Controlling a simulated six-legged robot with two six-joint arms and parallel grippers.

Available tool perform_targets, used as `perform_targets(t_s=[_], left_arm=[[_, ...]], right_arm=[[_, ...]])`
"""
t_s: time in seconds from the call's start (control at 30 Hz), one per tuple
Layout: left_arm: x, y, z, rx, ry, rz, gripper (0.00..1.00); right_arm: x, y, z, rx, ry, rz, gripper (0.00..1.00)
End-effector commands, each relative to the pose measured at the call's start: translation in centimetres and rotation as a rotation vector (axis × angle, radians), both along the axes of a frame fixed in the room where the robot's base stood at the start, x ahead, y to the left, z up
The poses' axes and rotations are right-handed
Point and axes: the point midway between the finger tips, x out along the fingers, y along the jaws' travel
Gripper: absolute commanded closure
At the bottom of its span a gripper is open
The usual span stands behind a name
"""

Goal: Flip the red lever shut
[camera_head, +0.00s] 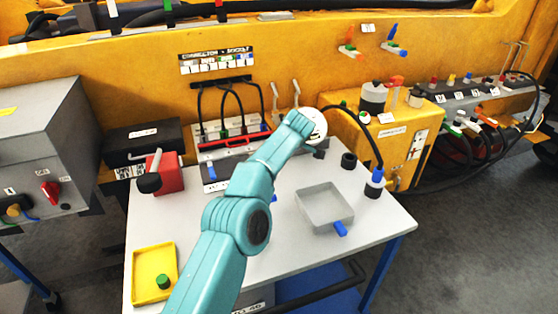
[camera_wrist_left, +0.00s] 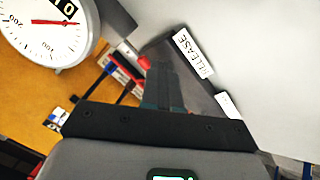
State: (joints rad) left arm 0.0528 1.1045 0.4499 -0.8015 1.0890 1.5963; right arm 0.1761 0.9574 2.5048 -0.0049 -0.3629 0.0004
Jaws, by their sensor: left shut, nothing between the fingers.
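A red-orange lever (camera_head: 349,44) stands up from the yellow wall at the upper right, beside a blue lever (camera_head: 394,40). A second red-orange handle (camera_head: 396,80) sits on top of the yellow box. I cannot tell for sure which is the task's lever. My left arm reaches over the table to a white round gauge; its gripper is hidden behind the arm in the head view. In the wrist view my left gripper (camera_wrist_left: 160,72) is shut and empty. A small red part (camera_wrist_left: 145,62) shows beside its fingertips; whether they touch is unclear. My right gripper is out of view.
The white gauge (camera_wrist_left: 48,28) is close to the left gripper. A RELEASE label (camera_wrist_left: 193,52) is on a grey surface. The table holds a grey tray (camera_head: 322,190), a yellow tray (camera_head: 135,276) and a red block (camera_head: 170,177) with a black knob.

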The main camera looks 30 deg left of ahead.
Motion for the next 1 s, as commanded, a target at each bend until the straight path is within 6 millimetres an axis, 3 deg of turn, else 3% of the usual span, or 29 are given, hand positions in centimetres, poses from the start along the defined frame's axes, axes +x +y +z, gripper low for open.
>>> perform_targets(t_s=[0.2, 0.33, 1.0], left_arm=[[-0.4, -2.3, 3.3, 0.000, -0.004, -0.001, 1.00], [-0.6, -3.1, 4.3, 0.001, -0.002, 0.000, 1.00], [-0.8, -3.6, 4.7, 0.001, -0.001, 0.001, 1.00]], right_arm=[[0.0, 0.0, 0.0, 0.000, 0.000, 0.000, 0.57], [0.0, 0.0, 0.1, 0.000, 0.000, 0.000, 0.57], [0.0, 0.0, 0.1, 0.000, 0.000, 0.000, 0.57]])
